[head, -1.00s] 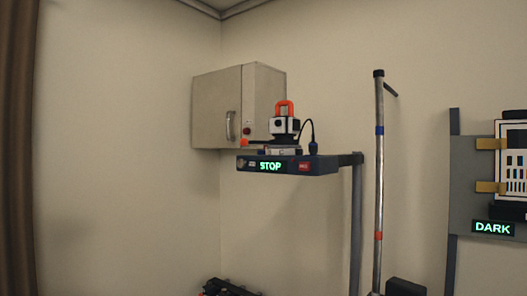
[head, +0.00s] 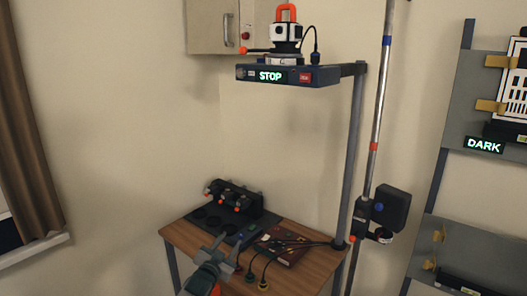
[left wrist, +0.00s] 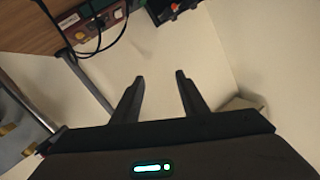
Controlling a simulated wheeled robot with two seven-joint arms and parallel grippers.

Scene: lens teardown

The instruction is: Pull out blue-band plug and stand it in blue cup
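My left gripper (head: 218,246) is low in the head view, at the front edge of the wooden table (head: 185,238). In the left wrist view its two fingers (left wrist: 160,76) are apart with nothing between them. A red-brown box (head: 287,250) with black cables sits on the table, right of the gripper; it also shows in the left wrist view (left wrist: 96,17). Cable ends (head: 250,277) hang at the table's front. I cannot tell which plug has a blue band, and I cannot make out a blue cup. My right gripper is out of view.
A black rack (head: 235,198) with orange-tipped parts stands at the table's back left. A shelf reading STOP (head: 272,76) hangs above on a post (head: 354,150). A pole with a black device (head: 391,207) stands to the right. Grey panels (head: 465,112) are farther right.

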